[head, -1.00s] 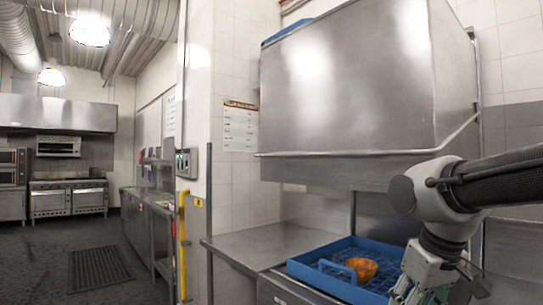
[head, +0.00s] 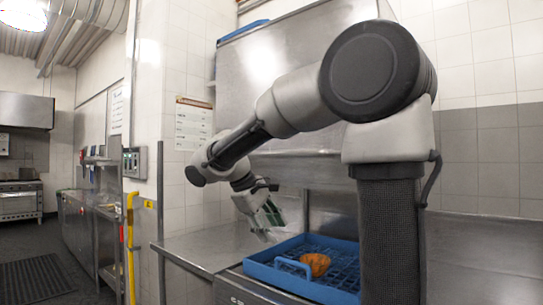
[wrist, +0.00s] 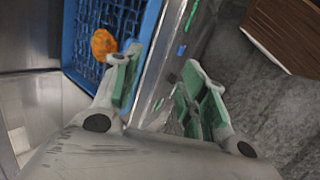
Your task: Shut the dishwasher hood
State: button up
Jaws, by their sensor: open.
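The dishwasher hood (head: 262,72) is a large steel box in the head view, raised high above the machine's bed, with open space beneath it. My arm crosses in front and hides part of its face and right side. Under it, a blue rack (head: 262,274) holds an orange bowl (head: 315,265); both also show in the wrist view, the rack (wrist: 69,42) and the bowl (wrist: 103,44). My gripper (head: 266,232) is below the hood's lower edge, at the rack's left rear in the picture. In the wrist view my gripper (wrist: 162,80) is open, with nothing between its fingers.
A steel side table (head: 190,250) stands left of the rack. A tiled pillar with a yellow pipe (head: 130,245) and a wall notice (head: 193,123) is further left. Dark floor runs at far left. A brown wooden object (wrist: 288,35) shows in the wrist view.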

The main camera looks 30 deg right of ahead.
jog(key=w+r+h, duration=0.6)
jog(key=w+r, duration=0.3)
jog(key=r, duration=0.1)
jog(key=m+g+h, duration=0.1)
jog(key=m+h, duration=0.2)
jog(key=m, duration=0.1)
send_near(269, 154)
jog(key=f+x, duration=0.1)
jog(key=x, duration=0.7)
jog(key=r+x, duration=0.1)
jog(key=x, duration=0.1)
jog(key=shift+d, duration=0.7)
jog(key=shift+f, duration=0.1)
grip_shut()
